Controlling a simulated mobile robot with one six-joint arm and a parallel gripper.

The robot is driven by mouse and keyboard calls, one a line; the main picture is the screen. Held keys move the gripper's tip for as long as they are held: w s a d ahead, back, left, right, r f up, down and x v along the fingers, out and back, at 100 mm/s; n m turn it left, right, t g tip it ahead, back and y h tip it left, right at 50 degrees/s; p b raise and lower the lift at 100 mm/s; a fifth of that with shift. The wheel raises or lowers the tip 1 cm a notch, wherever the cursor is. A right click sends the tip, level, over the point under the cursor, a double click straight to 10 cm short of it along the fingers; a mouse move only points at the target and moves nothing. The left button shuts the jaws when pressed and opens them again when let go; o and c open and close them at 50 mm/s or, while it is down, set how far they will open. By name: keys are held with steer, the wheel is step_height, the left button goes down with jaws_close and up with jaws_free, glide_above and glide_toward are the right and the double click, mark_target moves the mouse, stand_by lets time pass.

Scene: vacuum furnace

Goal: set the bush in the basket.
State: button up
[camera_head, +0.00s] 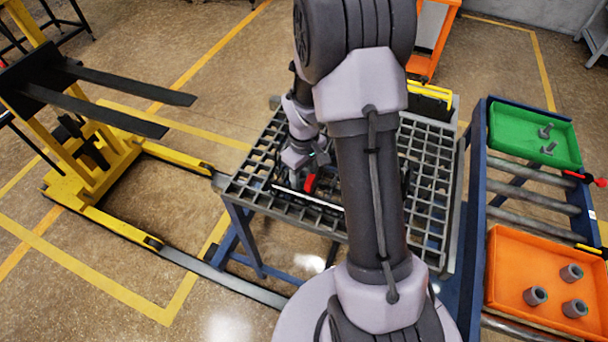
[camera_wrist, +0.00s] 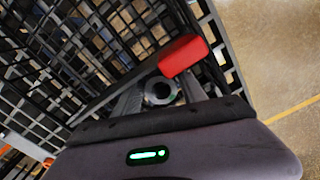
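My gripper (camera_wrist: 161,95) is over the grate in the middle of the head view. In the wrist view its two fingers close on a grey bush (camera_wrist: 160,91), whose round bore faces the camera. The basket (camera_head: 308,198) seems to be the dark wire frame with a pale front edge on the grate, largely hidden behind my arm. Dark mesh fills the upper left of the wrist view. I cannot tell how far the bush is from the basket. Several more bushes (camera_head: 571,272) stand in the orange tray (camera_head: 508,287) at the right.
A red block-like part (camera_wrist: 183,55) shows beside the fingers. The grey grate (camera_head: 250,170) rests on a blue frame. A green tray (camera_head: 507,141) with bolts sits on the roller stand at the right. A yellow forklift (camera_head: 95,150) stands left. Floor between is clear.

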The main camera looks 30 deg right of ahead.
mark_target(304, 175)
steer(key=s+a+r+m+t+p, duration=0.1)
steer(key=s+a+r, duration=0.15)
steer(key=r, duration=0.85)
steer(key=s+a+r+m+t+p, duration=0.15)
steer(key=a+r, duration=0.25)
steer(key=r, duration=0.8)
steer(key=s+a+r+m+t+y, duration=0.2)
steer(key=s+a+r+m, duration=0.3)
steer(key=s+a, duration=0.5)
steer(key=s+r+t, duration=0.1)
steer(key=s+r, duration=0.1)
steer(key=s, duration=0.1)
steer(key=shift+s, duration=0.1)
